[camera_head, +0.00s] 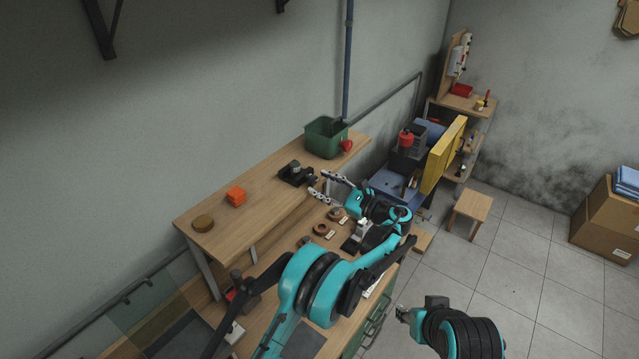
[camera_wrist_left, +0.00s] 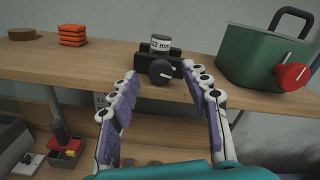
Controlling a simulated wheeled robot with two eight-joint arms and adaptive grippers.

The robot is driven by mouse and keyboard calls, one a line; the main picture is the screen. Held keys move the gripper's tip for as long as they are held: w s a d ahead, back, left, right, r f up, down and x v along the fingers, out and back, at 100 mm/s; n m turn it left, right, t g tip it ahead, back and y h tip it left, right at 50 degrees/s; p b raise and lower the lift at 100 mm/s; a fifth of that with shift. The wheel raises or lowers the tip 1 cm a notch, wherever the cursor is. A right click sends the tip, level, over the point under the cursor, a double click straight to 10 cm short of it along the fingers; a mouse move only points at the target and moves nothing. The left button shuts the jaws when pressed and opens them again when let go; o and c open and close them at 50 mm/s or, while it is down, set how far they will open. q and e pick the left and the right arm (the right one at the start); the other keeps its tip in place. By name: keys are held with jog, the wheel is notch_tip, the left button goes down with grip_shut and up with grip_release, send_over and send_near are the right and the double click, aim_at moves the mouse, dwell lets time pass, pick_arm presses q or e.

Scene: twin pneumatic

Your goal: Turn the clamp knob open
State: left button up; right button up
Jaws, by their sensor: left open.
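The black clamp (camera_head: 297,174) stands on the raised wooden shelf, left of the green bin. In the left wrist view its round dark knob (camera_wrist_left: 160,71) faces me, with a light pointer mark on it. My left gripper (camera_head: 317,182) is open and empty, in front of the clamp. In the left wrist view its fingers (camera_wrist_left: 161,86) are spread to either side of the knob, and appear short of it; contact does not show.
A green bin (camera_head: 325,138) with a red knob (camera_head: 346,146) stands right of the clamp. An orange block (camera_head: 236,195) and a brown disc (camera_head: 203,223) lie to the left on the shelf. The lower workbench holds several rings and small parts.

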pick_arm(q)
jog(key=v, duration=1)
jog(key=shift+s+d, duration=0.2)
jog(key=shift+d, duration=0.05)
jog(key=m+g+h, duration=0.3)
jog(key=m, duration=0.3)
send_near(311, 179)
jog(key=w, duration=0.1)
jog(key=x, duration=0.4)
jog(key=p+x, duration=0.1)
jog(key=x, duration=0.3)
jog(key=shift+d+f+p, duration=0.15)
jog(key=shift+f+p, duration=0.15)
jog(key=shift+f, duration=0.15)
jog(key=shift+d, duration=0.1)
